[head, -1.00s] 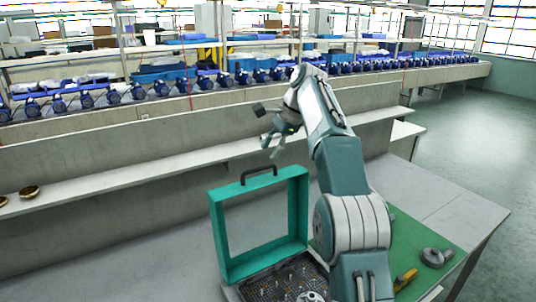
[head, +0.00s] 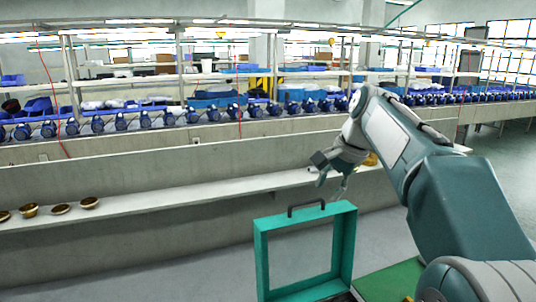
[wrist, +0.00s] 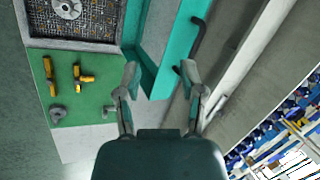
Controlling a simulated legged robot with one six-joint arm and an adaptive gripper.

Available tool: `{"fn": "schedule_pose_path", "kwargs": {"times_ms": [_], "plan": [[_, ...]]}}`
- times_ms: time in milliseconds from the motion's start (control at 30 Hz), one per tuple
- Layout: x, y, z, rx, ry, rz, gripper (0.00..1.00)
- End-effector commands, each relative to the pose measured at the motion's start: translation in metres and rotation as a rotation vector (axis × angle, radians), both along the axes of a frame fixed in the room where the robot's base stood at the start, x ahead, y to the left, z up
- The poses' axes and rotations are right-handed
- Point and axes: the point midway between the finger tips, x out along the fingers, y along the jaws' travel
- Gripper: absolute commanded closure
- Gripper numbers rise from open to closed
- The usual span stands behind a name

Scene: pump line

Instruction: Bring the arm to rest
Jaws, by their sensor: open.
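My arm reaches up from the lower right in the head view and bends down at the wrist. My gripper (head: 333,181) is open and empty, in the air above the teal case (head: 262,262) in the picture. In the wrist view my gripper (wrist: 158,80) shows two spread fingers with nothing between them. The case lid stands open, with a dark handle (head: 307,208) on its top edge. In the wrist view the case's dark foam tray (wrist: 75,32) holds a round metal part (wrist: 67,8).
A green mat (wrist: 82,90) holds yellow-handled tools (wrist: 84,75) and a grey part (wrist: 56,113). Several brass bowls (head: 60,209) sit on the long ledge at left. A row of blue pumps (head: 145,119) lines the conveyor behind. The air around the gripper is clear.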

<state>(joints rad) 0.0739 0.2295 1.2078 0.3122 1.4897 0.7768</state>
Motion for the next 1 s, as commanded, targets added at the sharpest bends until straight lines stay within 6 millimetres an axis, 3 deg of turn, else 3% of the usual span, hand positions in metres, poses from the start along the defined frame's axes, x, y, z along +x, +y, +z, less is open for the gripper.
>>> {"fn": "schedule_pose_path", "kwargs": {"times_ms": [167, 467, 767, 1000], "plan": [[-0.044, 0.000, -0.002, -0.076, -0.070, 0.092, 0.49], [-0.120, -0.005, -0.026, -0.220, -0.174, 0.264, 0.49], [-0.196, -0.011, -0.071, -0.372, -0.265, 0.455, 0.49], [-0.252, -0.017, -0.121, -0.496, -0.329, 0.616, 0.49]]}}
